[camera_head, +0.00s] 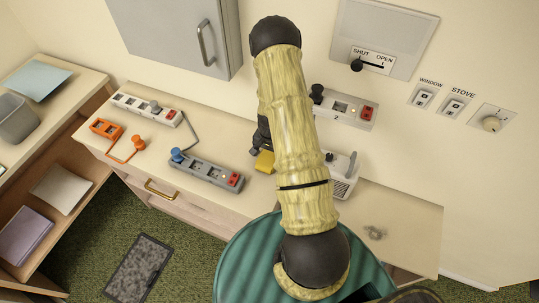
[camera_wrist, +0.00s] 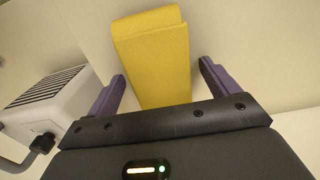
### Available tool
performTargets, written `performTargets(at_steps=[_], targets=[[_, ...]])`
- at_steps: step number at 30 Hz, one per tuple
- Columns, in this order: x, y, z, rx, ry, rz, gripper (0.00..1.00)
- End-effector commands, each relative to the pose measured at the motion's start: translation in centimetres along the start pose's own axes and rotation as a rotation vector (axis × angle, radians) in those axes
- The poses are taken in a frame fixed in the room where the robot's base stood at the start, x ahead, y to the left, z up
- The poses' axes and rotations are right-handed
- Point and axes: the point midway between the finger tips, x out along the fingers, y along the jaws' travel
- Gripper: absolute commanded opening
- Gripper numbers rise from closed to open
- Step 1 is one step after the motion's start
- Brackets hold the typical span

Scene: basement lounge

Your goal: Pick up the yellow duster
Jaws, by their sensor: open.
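The yellow duster (camera_wrist: 152,58) is a folded, block-like cloth lying on the cream counter top. In the wrist view it is ahead of my gripper (camera_wrist: 162,82), with its near end between the two purple fingers. The fingers are open, with a gap on each side of the duster. In the head view only a small part of the duster (camera_head: 265,161) shows, left of my arm. My gripper (camera_head: 258,148) is mostly hidden behind my arm there.
A white vented box (camera_wrist: 42,105) stands close to the left of my gripper; it also shows in the head view (camera_head: 342,180). A wall cabinet (camera_head: 180,35) hangs above.

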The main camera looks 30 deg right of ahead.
Motion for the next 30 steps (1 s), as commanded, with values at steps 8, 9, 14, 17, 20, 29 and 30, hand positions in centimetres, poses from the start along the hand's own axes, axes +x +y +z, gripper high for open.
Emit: performTargets(at_steps=[8, 9, 14, 17, 20, 29, 30], targets=[[0.37, -0.01, -0.01, 0.000, 0.000, -0.001, 0.87], [0.37, -0.01, -0.01, 0.000, 0.000, -0.001, 0.87], [0.36, -0.01, 0.00, 0.000, 0.000, -0.001, 0.87], [0.35, -0.01, 0.00, 0.000, 0.000, -0.001, 0.87], [0.35, -0.01, 0.00, 0.000, 0.000, -0.001, 0.74], [0.34, -0.02, 0.00, 0.000, 0.000, -0.001, 0.35], [0.34, -0.02, 0.00, 0.000, 0.000, -0.001, 0.35]])
